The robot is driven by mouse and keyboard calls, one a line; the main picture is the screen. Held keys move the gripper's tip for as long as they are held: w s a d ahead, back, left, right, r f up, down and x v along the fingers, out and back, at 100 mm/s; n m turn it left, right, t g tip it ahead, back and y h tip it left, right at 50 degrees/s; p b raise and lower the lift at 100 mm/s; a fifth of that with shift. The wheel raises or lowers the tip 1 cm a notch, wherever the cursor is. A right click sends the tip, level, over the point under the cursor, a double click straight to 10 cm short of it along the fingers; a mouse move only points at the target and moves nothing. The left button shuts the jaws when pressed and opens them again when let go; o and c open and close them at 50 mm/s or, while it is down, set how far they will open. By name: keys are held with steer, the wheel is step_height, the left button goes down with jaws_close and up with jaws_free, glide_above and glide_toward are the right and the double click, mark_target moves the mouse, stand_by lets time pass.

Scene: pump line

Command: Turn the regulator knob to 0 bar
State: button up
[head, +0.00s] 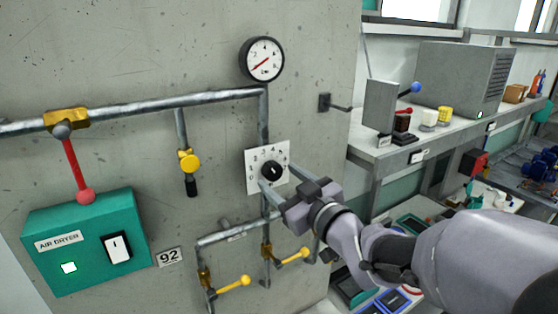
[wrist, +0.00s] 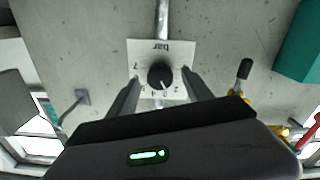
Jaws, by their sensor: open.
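The regulator knob (head: 271,170) is a round black knob with a white pointer mark. It sits on a white square dial plate (head: 252,158) with numbers, on the grey wall panel. In the wrist view the knob (wrist: 160,76) is near the middle, and the plate (wrist: 146,48) reads "bar" upside down. My gripper (head: 278,178) is open, with one finger on each side of the knob; the fingers also show in the wrist view (wrist: 160,84). I cannot tell whether they touch it. The round gauge (head: 262,59) above has a red needle. The pointer's exact number is too small to read surely.
A teal air dryer box (head: 90,240) with a red-handled valve (head: 78,170) is at left. A yellow valve (head: 188,162) and yellow-handled valves (head: 234,284) are near the pipes. A workbench (head: 400,152) with a grey cabinet (head: 462,78) stands right.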

steer(key=shift+x, duration=1.3)
steer(key=shift+c, duration=0.5)
jaws_close()
steer(key=shift+b, duration=0.35)
